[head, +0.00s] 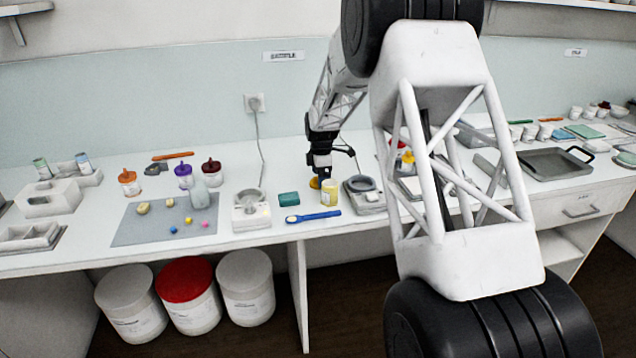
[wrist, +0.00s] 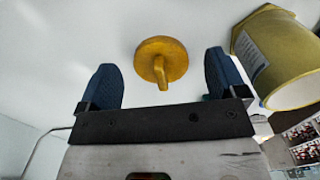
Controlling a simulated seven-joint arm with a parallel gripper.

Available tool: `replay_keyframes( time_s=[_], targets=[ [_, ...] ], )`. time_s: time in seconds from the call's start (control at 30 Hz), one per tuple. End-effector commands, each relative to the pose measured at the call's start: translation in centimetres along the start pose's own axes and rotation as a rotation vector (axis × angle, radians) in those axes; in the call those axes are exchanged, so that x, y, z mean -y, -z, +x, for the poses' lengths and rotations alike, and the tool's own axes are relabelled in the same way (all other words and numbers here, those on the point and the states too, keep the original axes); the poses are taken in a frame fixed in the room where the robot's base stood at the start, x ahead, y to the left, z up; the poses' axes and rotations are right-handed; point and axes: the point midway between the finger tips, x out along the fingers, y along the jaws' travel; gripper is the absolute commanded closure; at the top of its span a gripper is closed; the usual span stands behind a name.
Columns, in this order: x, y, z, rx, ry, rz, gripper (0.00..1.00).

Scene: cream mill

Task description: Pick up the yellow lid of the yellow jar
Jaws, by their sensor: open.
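The yellow lid (wrist: 175,52) lies on the white worktop, a round disc with a raised bar handle. It is off the yellow jar (wrist: 262,50), which is at the right in the wrist view, close to one finger. In the head view, the lid (head: 314,183) shows as a small yellow patch just left of the pale yellow jar (head: 332,195). My gripper (wrist: 162,78) is open, with the lid between the lines of its two blue fingers and touching neither. In the head view, my gripper (head: 321,172) is right above the lid, partly hiding it.
A scale (head: 364,197) stands right of the jar. A grey mat (head: 150,228) holds small items. My arm hides part of the right worktop.

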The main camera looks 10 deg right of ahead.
Motion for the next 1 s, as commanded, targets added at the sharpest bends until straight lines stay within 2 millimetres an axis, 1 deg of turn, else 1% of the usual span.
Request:
replay_keyframes(
  time_s=[0.1, 0.2, 0.73, 1.0],
  targets=[
    [-0.02, 0.00, 0.93, 0.000, -0.001, 0.000, 0.10],
    [-0.04, 0.00, 1.23, 0.000, -0.002, 0.000, 0.10],
    [-0.03, 0.00, 1.24, 0.000, -0.002, 0.000, 0.10],
    [-0.04, 0.00, 1.23, 0.000, -0.002, 0.000, 0.51]
  ],
)
